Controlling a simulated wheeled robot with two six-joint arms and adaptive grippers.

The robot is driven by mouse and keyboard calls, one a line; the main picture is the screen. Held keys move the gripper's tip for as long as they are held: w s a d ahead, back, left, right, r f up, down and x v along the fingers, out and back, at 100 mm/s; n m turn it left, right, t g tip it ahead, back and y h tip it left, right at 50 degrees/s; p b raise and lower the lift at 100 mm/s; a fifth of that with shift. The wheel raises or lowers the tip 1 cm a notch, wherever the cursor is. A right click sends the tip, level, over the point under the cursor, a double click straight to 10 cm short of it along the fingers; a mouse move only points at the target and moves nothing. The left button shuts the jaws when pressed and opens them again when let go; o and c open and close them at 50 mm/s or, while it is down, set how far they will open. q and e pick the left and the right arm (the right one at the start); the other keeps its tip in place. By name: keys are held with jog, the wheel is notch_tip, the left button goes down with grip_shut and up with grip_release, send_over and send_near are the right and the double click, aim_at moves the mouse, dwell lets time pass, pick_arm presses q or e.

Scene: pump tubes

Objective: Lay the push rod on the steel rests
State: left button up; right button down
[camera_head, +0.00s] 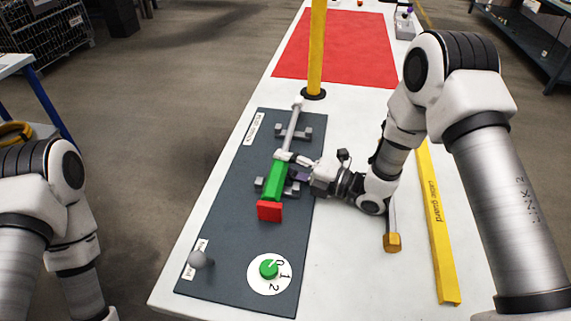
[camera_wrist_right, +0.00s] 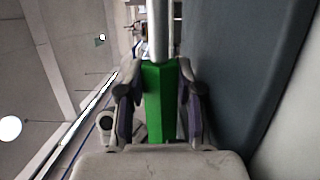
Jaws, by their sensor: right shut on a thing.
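The push rod has a grey steel shaft (camera_head: 291,128), a green grip (camera_head: 275,180) and a red end block (camera_head: 269,211). My right gripper (camera_head: 288,166) is shut on the push rod, near where the green grip meets the shaft. In the right wrist view, the green grip (camera_wrist_right: 159,105) sits between the two fingers. The far steel rest (camera_head: 306,133) and the near steel rest (camera_head: 293,189) are on the dark panel. The rod passes over both, lined up along the panel. I cannot tell whether it touches them. My left gripper is out of view.
The dark panel (camera_head: 228,235) carries a grey ball knob (camera_head: 201,259) and a green dial (camera_head: 268,269). A yellow post (camera_head: 317,50) stands behind the rod's far end. A yellow bar (camera_head: 437,230) and a hammer-like tool (camera_head: 392,241) lie to the right. A red mat (camera_head: 355,50) lies beyond.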

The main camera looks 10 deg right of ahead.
jog(key=shift+s+a+f+b, duration=0.1)
jog(key=shift+s+f+b, duration=0.25)
jog(key=shift+f, duration=0.5)
jog(key=c, duration=0.7)
grip_release()
jog(key=shift+s+f, duration=0.1)
jog(key=v, duration=0.2)
jog(key=r+v, duration=0.1)
jog(key=v, duration=0.5)
jog(key=shift+r, duration=0.25)
jog(key=shift+w+r, duration=0.1)
jog(key=shift+w, duration=0.1)
